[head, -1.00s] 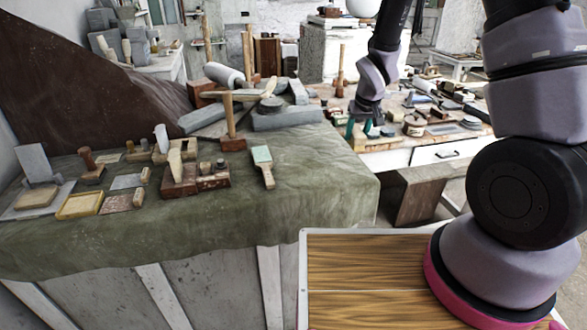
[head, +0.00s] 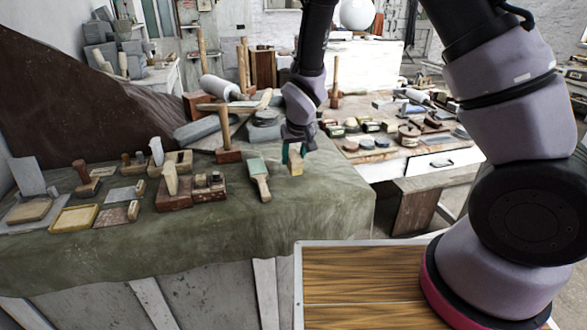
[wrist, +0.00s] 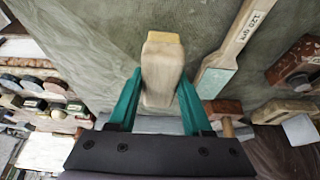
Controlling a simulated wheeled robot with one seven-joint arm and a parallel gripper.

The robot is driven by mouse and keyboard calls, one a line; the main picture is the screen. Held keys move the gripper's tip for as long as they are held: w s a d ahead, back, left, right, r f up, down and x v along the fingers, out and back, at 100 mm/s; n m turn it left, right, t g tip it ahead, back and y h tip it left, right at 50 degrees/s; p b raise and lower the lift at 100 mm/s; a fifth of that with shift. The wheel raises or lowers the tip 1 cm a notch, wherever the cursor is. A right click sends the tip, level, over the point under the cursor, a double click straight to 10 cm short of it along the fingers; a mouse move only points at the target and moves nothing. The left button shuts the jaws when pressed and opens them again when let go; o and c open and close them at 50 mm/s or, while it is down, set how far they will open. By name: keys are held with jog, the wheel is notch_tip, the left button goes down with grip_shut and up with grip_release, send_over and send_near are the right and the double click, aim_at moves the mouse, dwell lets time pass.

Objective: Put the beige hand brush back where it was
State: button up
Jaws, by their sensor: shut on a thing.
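My gripper (head: 291,152) has teal fingers and is shut on the beige hand brush (head: 297,165), at the right part of the green cloth-covered table (head: 320,205). In the wrist view the brush (wrist: 162,70) is a pale block with a yellowish end, between the two fingers (wrist: 159,92). I cannot tell whether it touches the cloth or hangs just above it. A flat tool with a green end and wooden handle (head: 260,181) lies just left of it; it also shows in the wrist view (wrist: 236,45).
A wooden mallet (head: 227,140), wooden planes (head: 174,192) and a yellow-framed tray (head: 74,219) stand on the cloth to the left. Grey blocks (head: 265,130) lie behind. A second table (head: 400,160) with several brushes is at right. Cloth in front is clear.

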jog(key=shift+f, duration=1.9)
jog(key=o, duration=1.2)
jog(key=shift+f, duration=0.1)
